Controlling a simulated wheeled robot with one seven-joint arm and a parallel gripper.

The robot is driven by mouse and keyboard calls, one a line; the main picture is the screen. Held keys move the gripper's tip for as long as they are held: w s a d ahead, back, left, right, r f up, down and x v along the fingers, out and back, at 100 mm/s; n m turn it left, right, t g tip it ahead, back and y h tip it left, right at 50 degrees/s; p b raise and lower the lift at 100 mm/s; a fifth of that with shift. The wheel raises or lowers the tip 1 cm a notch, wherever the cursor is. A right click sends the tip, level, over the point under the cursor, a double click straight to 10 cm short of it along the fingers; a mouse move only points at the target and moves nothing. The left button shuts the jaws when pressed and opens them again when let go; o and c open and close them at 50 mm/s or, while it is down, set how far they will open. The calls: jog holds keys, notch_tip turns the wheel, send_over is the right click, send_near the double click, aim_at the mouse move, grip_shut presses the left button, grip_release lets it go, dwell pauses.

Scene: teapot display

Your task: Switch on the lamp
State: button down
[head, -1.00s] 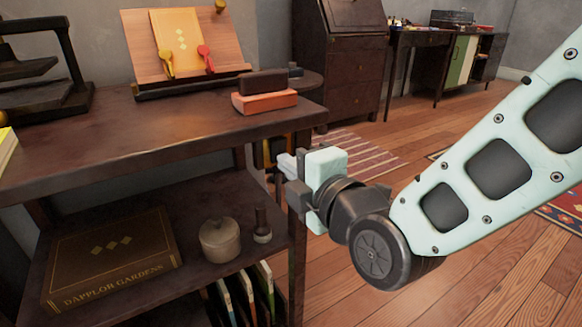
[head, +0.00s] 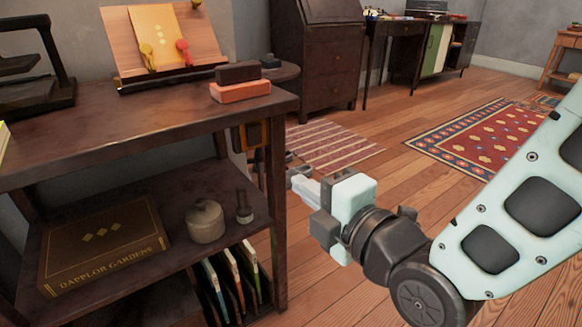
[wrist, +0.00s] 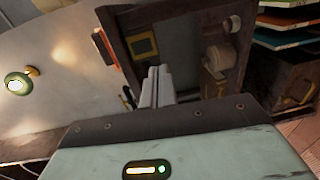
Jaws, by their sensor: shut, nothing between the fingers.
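In the wrist view, a round green fitting with a bright pale centre and a brass-coloured stem (wrist: 18,83) is on the pale wall at far left; it looks like a lamp, but I cannot tell for sure whether it is lit. No lamp is clearly seen in the head view. My gripper (head: 300,183) is shut and empty, just right of the dark shelf's front leg. Its fingers also show together in the wrist view (wrist: 156,85), apart from the green fitting.
The dark shelf unit (head: 150,130) stands at left, with a book stand (head: 165,45), red and dark blocks (head: 240,90), a large book (head: 105,245) and a lidded pot (head: 205,221). An orange-and-black object (head: 250,135) is behind its right end. Open wooden floor with rugs (head: 470,138) lies right.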

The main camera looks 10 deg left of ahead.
jog(key=shift+f+v, duration=0.25)
jog(key=shift+v, duration=0.8)
jog(key=s+d+m+g+h+p, duration=0.3)
jog(key=s+d+m+g+h, duration=0.25)
jog(key=d+m, duration=0.45)
jog(key=s+d+m+g+h+p, duration=0.2)
jog(key=s+d+m+g+h, duration=0.4)
jog(key=d+m, duration=0.4)
notch_tip(320, 180, up, 37)
jog(key=s+p, duration=0.1)
jog(key=p, duration=3.7)
jog(key=shift+h, duration=0.45)
jog(key=shift+t, duration=0.25)
